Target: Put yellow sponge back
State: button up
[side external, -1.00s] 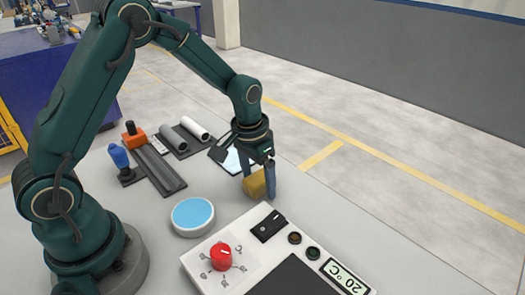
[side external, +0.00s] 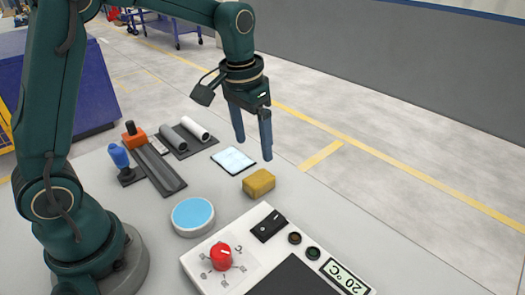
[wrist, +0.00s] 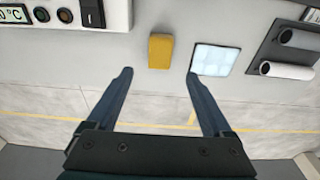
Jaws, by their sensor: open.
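The yellow sponge (side external: 258,183) lies on the grey table, near its far edge, between a light square pad and the control box. It also shows in the wrist view (wrist: 160,51), beyond the fingertips and between their lines. My gripper (side external: 253,150) is open and empty, raised above the table and clear of the sponge. In the wrist view its two fingers (wrist: 159,72) are spread apart with nothing between them. The light square pad (side external: 233,160) lies flat on the table beside the sponge, apart from it.
The control box (side external: 240,250) with a red knob stands at the front. A round blue-topped disc (side external: 192,215) lies left of it. Two pipes (side external: 183,136) rest in a dark holder at the back, near a dark rail (side external: 160,170), a blue-handled item (side external: 119,157) and an orange item (side external: 134,136).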

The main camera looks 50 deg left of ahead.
jog(key=s+r+t, duration=0.2)
jog(key=s, duration=0.6)
jog(key=s+d+r+t, duration=0.1)
jog(key=s+r+t, duration=0.1)
jog(key=s, duration=0.5)
jog(key=shift+s+d+r, duration=0.15)
jog(key=shift+s+d, duration=0.1)
jog(key=shift+s, duration=0.1)
dwell(0.5)
